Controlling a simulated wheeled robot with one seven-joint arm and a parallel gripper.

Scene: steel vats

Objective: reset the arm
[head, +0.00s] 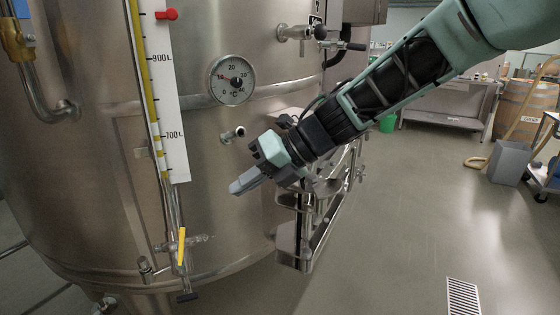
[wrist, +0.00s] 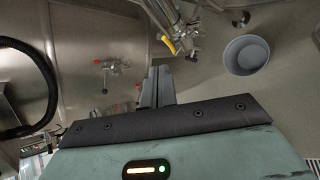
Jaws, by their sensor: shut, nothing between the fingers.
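My gripper (head: 236,187) hangs in front of the big steel vat (head: 95,120) in the head view, with its fingers pointing down and to the left. My arm reaches in from the upper right. The fingers also show in the wrist view (wrist: 158,82), close together with nothing between them. The gripper is shut and empty. In the head view it is below the round thermometer dial (head: 232,80) and right of the level scale (head: 165,100). Whether the fingertips touch the vat cannot be told.
A yellow-handled valve (head: 181,246) is at the scale's foot; it shows in the wrist view (wrist: 168,44). A steel door frame (head: 318,235) stands out behind my gripper. A grey bowl-like thing (wrist: 246,55) is in the wrist view. The floor (head: 400,235) at right is mostly clear, with a drain grate (head: 463,297).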

